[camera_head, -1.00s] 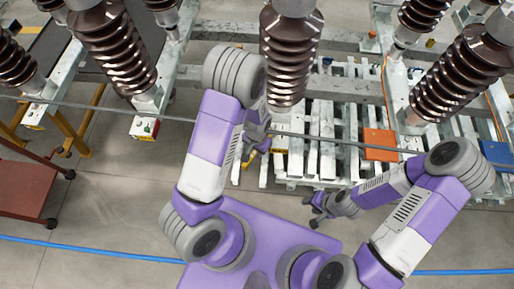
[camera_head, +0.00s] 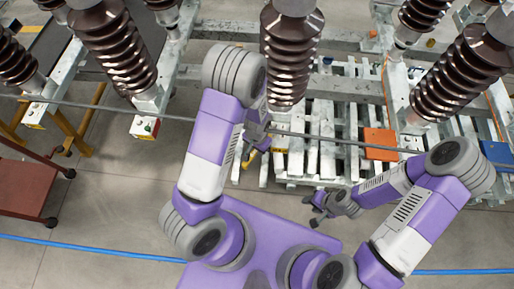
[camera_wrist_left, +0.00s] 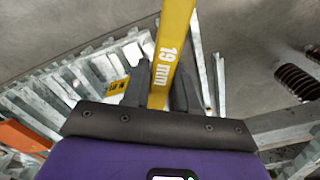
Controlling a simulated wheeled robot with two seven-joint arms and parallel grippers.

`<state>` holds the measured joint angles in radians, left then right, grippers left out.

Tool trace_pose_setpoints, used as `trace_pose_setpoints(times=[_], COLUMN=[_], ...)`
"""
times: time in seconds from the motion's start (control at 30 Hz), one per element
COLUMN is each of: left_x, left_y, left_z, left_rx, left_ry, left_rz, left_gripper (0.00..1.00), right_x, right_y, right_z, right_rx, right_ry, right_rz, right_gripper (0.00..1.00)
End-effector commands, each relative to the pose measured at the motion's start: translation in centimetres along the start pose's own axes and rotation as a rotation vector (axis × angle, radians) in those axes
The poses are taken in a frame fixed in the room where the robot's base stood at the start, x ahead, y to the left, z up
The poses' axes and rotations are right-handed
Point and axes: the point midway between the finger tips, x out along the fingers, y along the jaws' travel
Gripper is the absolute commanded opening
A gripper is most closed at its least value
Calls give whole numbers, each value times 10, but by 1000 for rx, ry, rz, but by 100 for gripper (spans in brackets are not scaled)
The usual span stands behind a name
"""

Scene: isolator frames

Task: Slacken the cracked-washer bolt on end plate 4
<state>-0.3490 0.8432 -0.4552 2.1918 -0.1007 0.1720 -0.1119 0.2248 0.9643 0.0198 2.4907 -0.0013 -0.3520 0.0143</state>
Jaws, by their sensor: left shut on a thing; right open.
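My left gripper (camera_wrist_left: 162,88) is shut on a yellow wrench (camera_wrist_left: 174,40) marked 19 mm, which extends upward out of the left wrist view. In the head view my left gripper (camera_head: 256,138) is partly hidden by its own arm, and only a bit of yellow shows beside it. My right gripper (camera_head: 316,208) is open and empty, in front of the galvanised slatted frame. I cannot make out end plate 4, the bolt or a cracked washer in either view; the wrench's far end is out of the wrist frame.
Brown ribbed insulators (camera_head: 290,55) stand over the metal frames. An orange box (camera_head: 380,140) and a blue box (camera_head: 497,152) sit on the slatted frame (camera_head: 325,160). A red cart (camera_head: 22,190) stands at left. A grey bar (camera_head: 180,117) crosses the view.

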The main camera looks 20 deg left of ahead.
Motion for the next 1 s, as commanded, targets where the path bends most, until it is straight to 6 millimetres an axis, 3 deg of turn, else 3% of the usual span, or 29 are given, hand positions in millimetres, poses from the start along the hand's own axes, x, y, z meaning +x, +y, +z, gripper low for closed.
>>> trace_pose_setpoints(times=[1.0], left_x=[22], left_y=[0], left_z=[0], left_rx=[0], left_ry=[1], left_rz=[0], left_gripper=[0], right_x=[18], right_y=[7], right_z=[-1], right_rx=[0], right_ry=[0], right_rz=[0], right_gripper=[43])
